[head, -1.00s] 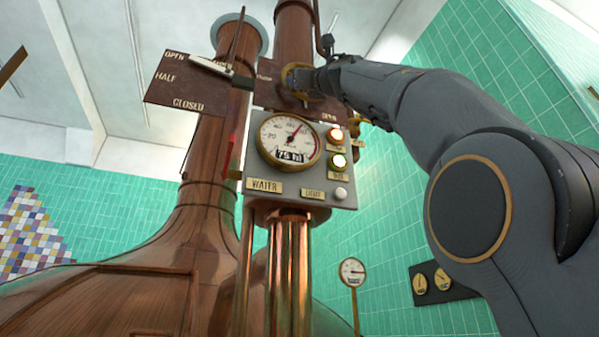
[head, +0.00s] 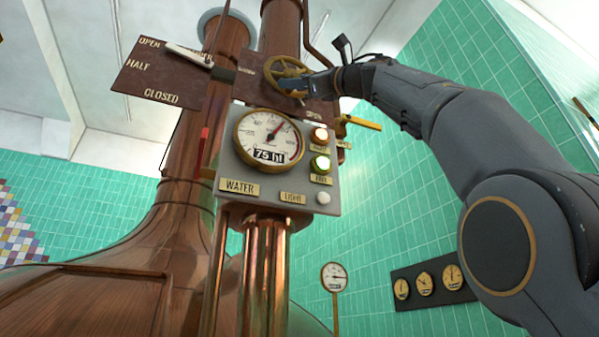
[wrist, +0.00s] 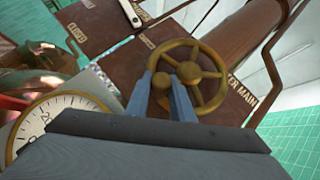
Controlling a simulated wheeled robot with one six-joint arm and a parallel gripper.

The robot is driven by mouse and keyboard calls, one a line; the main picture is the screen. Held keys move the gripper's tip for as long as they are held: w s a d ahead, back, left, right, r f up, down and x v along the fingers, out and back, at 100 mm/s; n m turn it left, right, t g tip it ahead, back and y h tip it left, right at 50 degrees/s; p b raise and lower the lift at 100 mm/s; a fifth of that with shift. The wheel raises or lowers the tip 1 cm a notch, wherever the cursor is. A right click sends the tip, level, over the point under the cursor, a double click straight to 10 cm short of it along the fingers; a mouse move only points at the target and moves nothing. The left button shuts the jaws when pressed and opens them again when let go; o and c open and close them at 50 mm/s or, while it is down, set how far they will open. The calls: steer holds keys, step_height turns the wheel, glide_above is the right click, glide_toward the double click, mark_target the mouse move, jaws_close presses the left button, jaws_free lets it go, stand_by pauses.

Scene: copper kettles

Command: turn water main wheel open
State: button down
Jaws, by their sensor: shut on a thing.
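The water main wheel (head: 287,68) is a brass-coloured handwheel with spokes, in front of a brown plate beside the copper pipe. In the wrist view the wheel (wrist: 222,76) faces me, with a round hub and the words "ER MAIN" on the plate at its right. My gripper (head: 291,84) reaches it from the right and is shut on the wheel. In the wrist view its two blue-grey fingers (wrist: 166,88) lie over the lower left part of the wheel, near the hub. The exact contact is hard to make out.
Below the wheel is a grey panel (head: 228,170) with a dial reading 75 hl, two lit lamps and a white button. A lever plate (head: 150,75) marked open, half and closed is at left. A yellow handle (head: 362,123) sticks out under my arm.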

steer(key=shift+d, duration=0.1)
steer(key=c, duration=1.6)
jaws_free()
steer(key=shift+w, duration=0.1)
steer(key=shift+o, duration=0.2)
steer(key=shift+s+d+f+b, duration=0.2)
steer(key=shift+d+b, duration=0.05)
steer(key=shift+b, duration=0.1)
steer(key=b+v, duration=0.5)
steer(key=v, duration=0.2)
steer(key=shift+s, duration=0.1)
